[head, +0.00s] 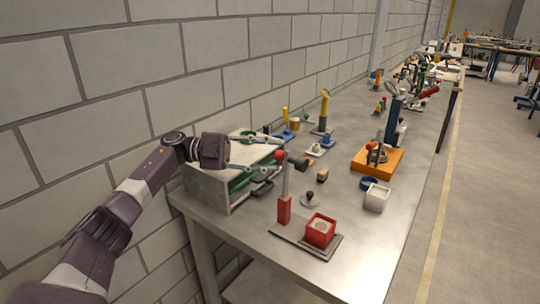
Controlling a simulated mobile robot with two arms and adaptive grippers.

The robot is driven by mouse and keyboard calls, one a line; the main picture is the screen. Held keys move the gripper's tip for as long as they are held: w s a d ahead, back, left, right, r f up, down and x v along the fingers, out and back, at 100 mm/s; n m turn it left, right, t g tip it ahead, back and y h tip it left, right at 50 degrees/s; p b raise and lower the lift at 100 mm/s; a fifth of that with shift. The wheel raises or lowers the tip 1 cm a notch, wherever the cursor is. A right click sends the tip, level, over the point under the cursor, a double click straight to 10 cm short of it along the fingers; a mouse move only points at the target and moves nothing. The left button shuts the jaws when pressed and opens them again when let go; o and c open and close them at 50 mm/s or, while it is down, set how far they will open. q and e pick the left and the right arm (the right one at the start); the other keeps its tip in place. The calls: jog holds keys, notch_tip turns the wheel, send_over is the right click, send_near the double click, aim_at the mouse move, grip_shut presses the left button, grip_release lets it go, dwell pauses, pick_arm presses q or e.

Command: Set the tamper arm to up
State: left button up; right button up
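The tamper stands at the front of the bench, with a red post block (284,211) and an open red box (320,230) on a dark base plate. Its grey tamper arm (285,185) points up from the block. A red knob (280,156) is at its top and a dark tamper head (299,162) sticks out to the right near the top. My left gripper (281,155) reaches in from the left at knob height. Its fingers are spread, with the knob appearing between the tips; contact is not clear. My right gripper is out of view.
A grey housing with green parts (212,188) stands under my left gripper. An orange block (377,161), a white cup (376,198) and a blue ring (368,183) are to the right. Several devices line the bench farther back. The wall is close on the left.

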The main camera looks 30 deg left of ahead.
pick_arm(q)
jog(key=v, duration=0.7)
jog(key=shift+a, duration=0.2)
jog(key=shift+s, duration=0.15)
jog(key=shift+f, duration=0.1)
dwell(0.4)
